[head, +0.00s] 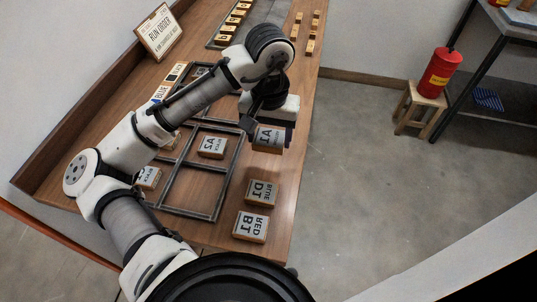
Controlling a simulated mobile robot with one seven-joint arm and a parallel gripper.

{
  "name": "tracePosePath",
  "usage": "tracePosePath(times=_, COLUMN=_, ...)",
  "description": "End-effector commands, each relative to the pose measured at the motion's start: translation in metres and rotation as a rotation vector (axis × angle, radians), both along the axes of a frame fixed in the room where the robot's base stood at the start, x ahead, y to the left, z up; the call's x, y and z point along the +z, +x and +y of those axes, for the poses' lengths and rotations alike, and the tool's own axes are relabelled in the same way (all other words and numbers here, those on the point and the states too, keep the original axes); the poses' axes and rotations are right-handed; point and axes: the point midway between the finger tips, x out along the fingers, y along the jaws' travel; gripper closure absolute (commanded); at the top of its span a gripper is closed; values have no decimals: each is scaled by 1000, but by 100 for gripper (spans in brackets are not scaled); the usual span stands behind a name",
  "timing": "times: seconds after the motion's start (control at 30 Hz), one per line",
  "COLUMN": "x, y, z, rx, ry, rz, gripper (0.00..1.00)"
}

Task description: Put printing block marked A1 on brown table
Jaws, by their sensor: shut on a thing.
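The printing block marked A1 (268,138) is a wooden block with a pale printed top face. My gripper (270,126) is shut on it from above, near the right side of the brown table (115,100). The block is over the table, right of the dark frame; I cannot tell whether its underside touches the wood. The arm and the gripper hide part of the block's far side.
The dark divided frame (190,212) holds block A2 (212,147). Blocks D1 (260,192) and B1 (250,227) lie right of it. A RUN ORDER sign (158,33) stands at the left. A red extinguisher (438,72) is on a stool (416,105) beyond open floor.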

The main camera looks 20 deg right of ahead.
Motion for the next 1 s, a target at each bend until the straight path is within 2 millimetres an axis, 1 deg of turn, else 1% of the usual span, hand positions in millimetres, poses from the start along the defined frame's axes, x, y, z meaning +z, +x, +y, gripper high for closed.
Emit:
tracePosePath(times=0.03, x=-13, y=0, z=1, rx=2, ry=1, rz=3, gripper=62)
tracePosePath(times=0.1, x=-28, y=0, z=1, rx=2, ry=2, rz=2, gripper=62)
tracePosePath(times=0.2, x=-43, y=0, z=1, rx=1, ry=1, rz=1, gripper=62)
tracePosePath(times=0.37, x=-56, y=0, z=0, rx=1, ry=1, rz=-1, gripper=62)
tracePosePath(times=0.6, x=-87, y=0, z=1, rx=0, ry=1, rz=1, gripper=62)
tracePosePath(times=0.7, x=-91, y=0, z=0, rx=-1, ry=0, rz=0, gripper=62)
tracePosePath(times=0.9, x=-91, y=0, z=0, rx=0, ry=0, rz=0, gripper=62)
tracePosePath(times=1.0, x=-94, y=0, z=0, rx=0, ry=-1, rz=1, gripper=62)
